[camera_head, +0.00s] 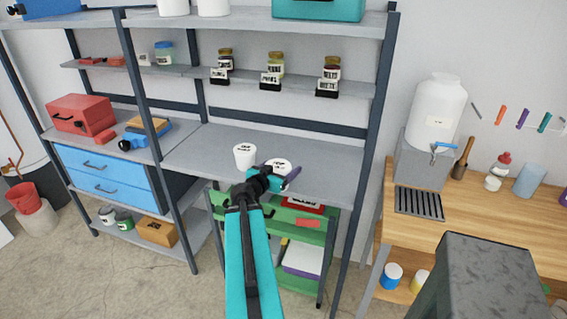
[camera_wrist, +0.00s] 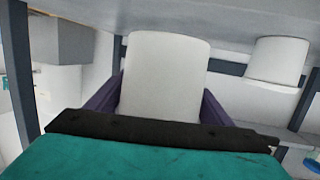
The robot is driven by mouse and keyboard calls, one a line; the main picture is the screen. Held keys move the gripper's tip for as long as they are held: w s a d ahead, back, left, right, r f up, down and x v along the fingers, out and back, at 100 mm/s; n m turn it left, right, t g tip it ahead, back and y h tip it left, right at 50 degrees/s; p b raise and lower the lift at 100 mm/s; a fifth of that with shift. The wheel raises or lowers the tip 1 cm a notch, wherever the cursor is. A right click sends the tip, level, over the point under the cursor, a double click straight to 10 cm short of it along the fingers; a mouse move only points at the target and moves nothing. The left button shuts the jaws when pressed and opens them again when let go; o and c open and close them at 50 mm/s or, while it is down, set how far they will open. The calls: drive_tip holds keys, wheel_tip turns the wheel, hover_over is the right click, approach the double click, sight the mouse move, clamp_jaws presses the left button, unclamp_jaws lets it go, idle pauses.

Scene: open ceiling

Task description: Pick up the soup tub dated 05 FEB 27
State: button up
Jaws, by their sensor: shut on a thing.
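Two white soup tubs with dark print on their lids are at the middle shelf of the rack. My gripper (camera_head: 279,173) is shut on the right tub (camera_head: 281,163), whose lid shows above the purple fingers. In the wrist view this held tub (camera_wrist: 165,70) fills the space between the fingers, its plain side facing the camera. Whether it touches the shelf is unclear. The other tub (camera_head: 245,157) stands just left of it; it also shows apart at the right of the wrist view (camera_wrist: 277,62). The lid dates are too small to read.
The grey middle shelf (camera_head: 210,145) is clear around the tubs. Labelled jars (camera_head: 275,65) stand on the narrow shelf above. A green unit (camera_head: 300,230) sits below. A rack post (camera_head: 360,170) rises to the right, before the wooden counter (camera_head: 480,215).

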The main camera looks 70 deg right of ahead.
drive_tip(key=shift+s+a+r+p, duration=0.1)
drive_tip(key=shift+a+r+p, duration=0.2)
drive_tip(key=shift+p, duration=1.55)
drive_tip(key=shift+a+r+p, duration=0.1)
drive_tip(key=shift+a+p, duration=0.3)
drive_tip(key=shift+p, duration=1.4)
drive_tip(key=shift+a+f+p, duration=0.25)
drive_tip(key=shift+a+p, duration=0.15)
drive_tip(key=shift+p, duration=0.9)
